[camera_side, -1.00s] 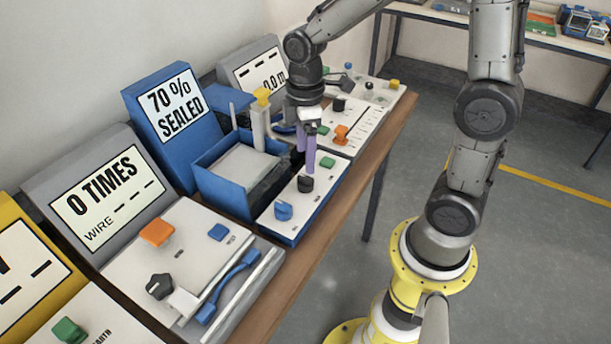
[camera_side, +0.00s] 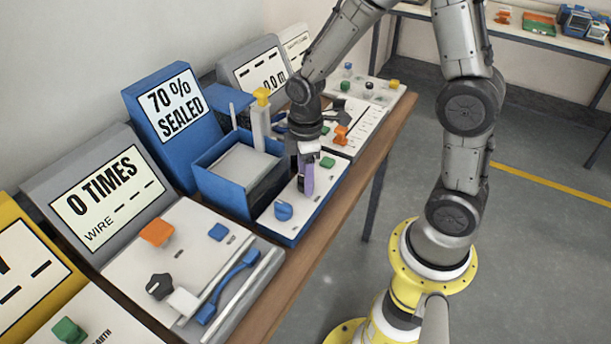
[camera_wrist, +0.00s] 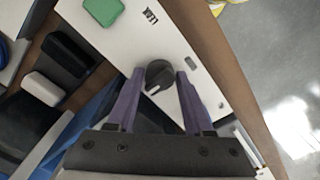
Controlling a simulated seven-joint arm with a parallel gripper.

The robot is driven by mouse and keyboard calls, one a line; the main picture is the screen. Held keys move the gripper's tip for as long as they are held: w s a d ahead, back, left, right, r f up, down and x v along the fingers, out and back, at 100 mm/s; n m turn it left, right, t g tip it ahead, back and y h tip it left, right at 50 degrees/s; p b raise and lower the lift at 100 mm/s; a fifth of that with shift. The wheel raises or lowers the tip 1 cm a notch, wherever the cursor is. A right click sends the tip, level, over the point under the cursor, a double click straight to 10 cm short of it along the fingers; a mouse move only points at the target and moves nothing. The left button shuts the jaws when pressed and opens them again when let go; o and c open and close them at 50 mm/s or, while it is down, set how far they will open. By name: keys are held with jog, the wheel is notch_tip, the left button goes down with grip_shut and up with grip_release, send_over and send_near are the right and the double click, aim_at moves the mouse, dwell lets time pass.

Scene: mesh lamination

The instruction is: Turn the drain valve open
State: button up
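A dark round knob (camera_wrist: 160,77) with a pale pointer line sits on the white panel of the blue station. My gripper (camera_side: 306,190) is over that panel, pointing down, and hides the knob in the side view. In the wrist view, the purple fingers of my gripper (camera_wrist: 160,72) stand one on each side of the knob. They are apart, with a narrow gap to it. A blue knob (camera_side: 283,210) sits nearer on the same panel. I cannot tell from any readable label which knob is the drain valve.
A green button (camera_side: 327,162) is on the panel beyond my gripper. A blue open-topped box (camera_side: 222,187) stands left of the panel, below a "70% SEALED" sign (camera_side: 178,105). An orange part (camera_side: 341,134) lies on the station behind.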

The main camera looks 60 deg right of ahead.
grip_shut()
jog(key=shift+m, duration=0.4)
jog(key=m, duration=0.2)
jog(key=shift+m, duration=0.4)
jog(key=m, duration=0.9)
jog(key=shift+m, duration=2)
